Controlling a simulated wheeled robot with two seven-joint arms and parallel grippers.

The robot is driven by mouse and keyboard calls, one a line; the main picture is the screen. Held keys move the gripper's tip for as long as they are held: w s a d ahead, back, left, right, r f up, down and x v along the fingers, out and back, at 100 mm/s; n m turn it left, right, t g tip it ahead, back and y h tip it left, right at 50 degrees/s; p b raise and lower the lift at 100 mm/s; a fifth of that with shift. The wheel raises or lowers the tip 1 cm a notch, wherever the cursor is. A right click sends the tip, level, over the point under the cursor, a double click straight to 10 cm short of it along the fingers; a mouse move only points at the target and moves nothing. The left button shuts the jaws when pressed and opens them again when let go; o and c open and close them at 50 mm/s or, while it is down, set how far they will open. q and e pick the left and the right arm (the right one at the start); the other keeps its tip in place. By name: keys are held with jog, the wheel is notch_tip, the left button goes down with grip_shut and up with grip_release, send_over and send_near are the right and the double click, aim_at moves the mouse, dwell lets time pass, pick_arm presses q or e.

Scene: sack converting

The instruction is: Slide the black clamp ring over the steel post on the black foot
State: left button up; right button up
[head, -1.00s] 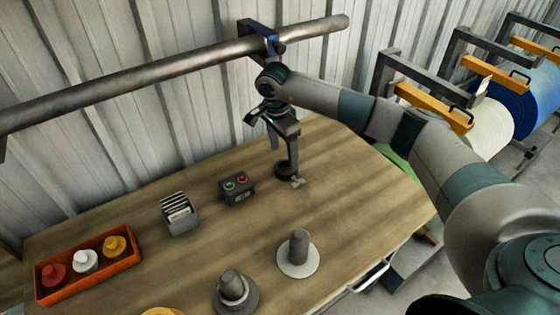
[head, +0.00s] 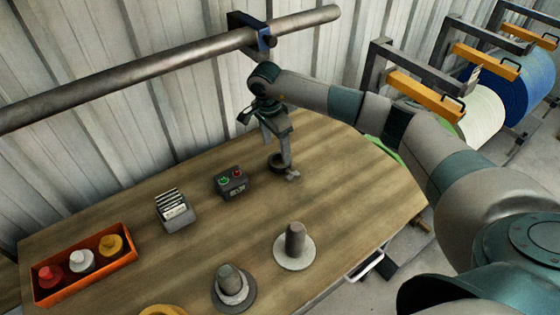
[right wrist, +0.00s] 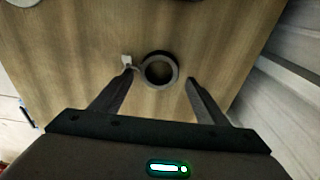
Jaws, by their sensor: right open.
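The black clamp ring (head: 276,162) lies on the wooden table near its back right, with a small pale lug or screw at its side. My right gripper (head: 282,155) is above it, pointing down, open. In the right wrist view the ring (right wrist: 159,83) lies centred between the two spread fingertips (right wrist: 160,76), with a gap on the finger at right; the left fingertip is close to the lug. The steel post (head: 229,279) stands upright on the black foot (head: 222,304) at the front of the table, with a paler collar around its base. My left gripper is out of view.
Another post (head: 295,238) stands on a pale round foot (head: 284,263). A button box (head: 232,184), a card holder (head: 178,215) and an orange tray (head: 85,285) of capped bottles stand to the left. A steel pipe (head: 150,70) runs along the wall behind.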

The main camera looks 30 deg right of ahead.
aim_at(279, 156)
jog(key=shift+d+f+p, duration=0.15)
jog(key=shift+f+p, duration=0.25)
jog(key=shift+p, duration=0.1)
jog(key=f+p, duration=0.1)
jog(key=f, duration=0.2)
jog(key=shift+d+f+p, duration=0.4)
jog(key=shift+w+f, duration=0.1)
jog(key=shift+f, duration=0.15)
jog(key=c, duration=1.3)
